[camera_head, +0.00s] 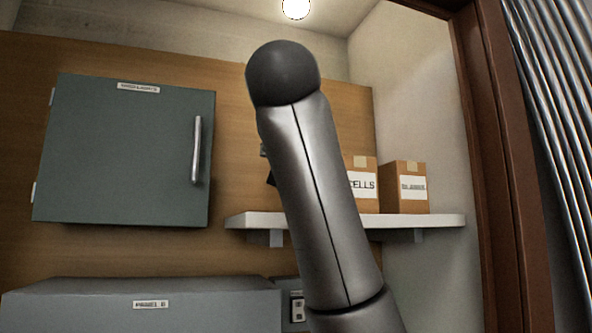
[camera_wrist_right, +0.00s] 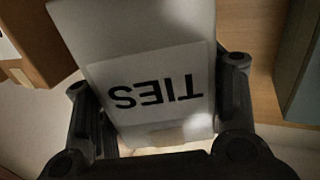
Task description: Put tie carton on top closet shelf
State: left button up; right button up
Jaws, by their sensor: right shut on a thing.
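In the right wrist view my right gripper (camera_wrist_right: 157,98) is shut on the tie carton (camera_wrist_right: 150,45), a pale box whose label reads TIES upside down. Its fingers lie along two opposite sides. In the head view my arm hides the carton and nearly all of the gripper; only small dark parts show left of the arm, above the shelf's left part. The white closet shelf (camera_head: 445,220) is on the back wall. I cannot tell whether the carton touches it. My left gripper is not in view.
A CELLS carton (camera_head: 364,196) and another brown carton (camera_head: 405,191) stand on the shelf's right half. A green-grey wall cabinet (camera_head: 130,150) hangs to the left. A grey panel box (camera_head: 150,305) is below. A brown door frame (camera_head: 500,170) is at the right.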

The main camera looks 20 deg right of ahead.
jog(key=shift+w+f, duration=0.15)
jog(key=shift+f, duration=0.1)
jog(key=shift+w+d+f, duration=0.1)
jog(key=shift+w+f, duration=0.15)
jog(key=shift+f, duration=0.25)
jog(key=shift+f+p, duration=0.45)
jog(key=shift+f, duration=0.35)
jog(key=shift+w+f, duration=0.1)
jog(key=shift+f, duration=0.5)
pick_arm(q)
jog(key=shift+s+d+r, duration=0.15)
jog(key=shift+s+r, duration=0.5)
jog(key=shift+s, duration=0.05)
pick_arm(e)
jog(key=shift+f, duration=0.1)
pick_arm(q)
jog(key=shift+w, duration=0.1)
